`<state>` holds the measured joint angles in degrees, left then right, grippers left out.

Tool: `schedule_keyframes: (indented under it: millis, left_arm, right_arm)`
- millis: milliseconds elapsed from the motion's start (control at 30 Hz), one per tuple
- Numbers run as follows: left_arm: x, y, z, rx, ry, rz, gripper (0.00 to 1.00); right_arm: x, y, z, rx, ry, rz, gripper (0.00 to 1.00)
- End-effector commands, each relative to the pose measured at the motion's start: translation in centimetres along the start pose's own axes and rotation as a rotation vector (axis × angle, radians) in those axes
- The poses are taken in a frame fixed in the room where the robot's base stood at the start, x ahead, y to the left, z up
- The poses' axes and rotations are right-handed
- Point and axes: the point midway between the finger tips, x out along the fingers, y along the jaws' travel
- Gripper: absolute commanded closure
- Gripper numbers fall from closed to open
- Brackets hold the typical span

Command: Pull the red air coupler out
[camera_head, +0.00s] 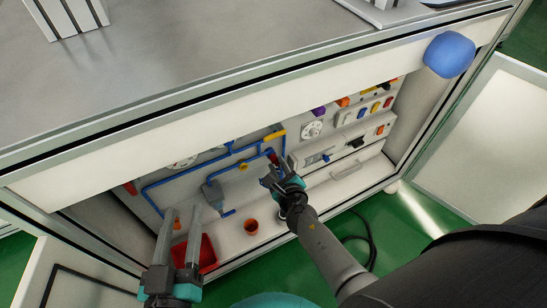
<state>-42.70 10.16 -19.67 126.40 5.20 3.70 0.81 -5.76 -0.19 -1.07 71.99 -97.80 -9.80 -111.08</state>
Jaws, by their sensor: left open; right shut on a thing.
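The red air coupler (273,158) shows as a small red piece at the end of the blue piping on the cabinet's back panel. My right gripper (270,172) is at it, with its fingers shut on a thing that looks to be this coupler. The fingers hide most of it, so I cannot tell whether it is still seated on the pipe. My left gripper (183,212) is open and empty, low at the left in front of the cabinet opening, with its two fingers pointing up and apart.
Blue pipes (180,177) with a yellow handle (274,135) run along the panel. A red bin (207,254) and a small orange-brown pot (251,227) stand on the cabinet floor. Switches and sockets (352,117) fill the right side. An open door (475,150) stands at the right.

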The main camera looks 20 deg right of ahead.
Motion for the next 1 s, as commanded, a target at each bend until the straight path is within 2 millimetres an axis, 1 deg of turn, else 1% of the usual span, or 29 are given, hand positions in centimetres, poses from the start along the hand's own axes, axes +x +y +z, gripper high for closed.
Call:
schedule_keyframes:
  millis: [367, 1000]
  left_arm:
    - [0.0, 0.0, -0.1, 0.000, 0.001, 0.000, 0.51]
    - [0.0, 0.1, -0.2, 0.000, 0.001, 0.001, 0.51]
  right_arm:
    - [-0.1, -0.1, 0.0, -0.001, -0.001, -0.003, 1.00]
    - [-2.0, -0.1, -1.0, -0.002, 0.000, -0.001, 1.00]
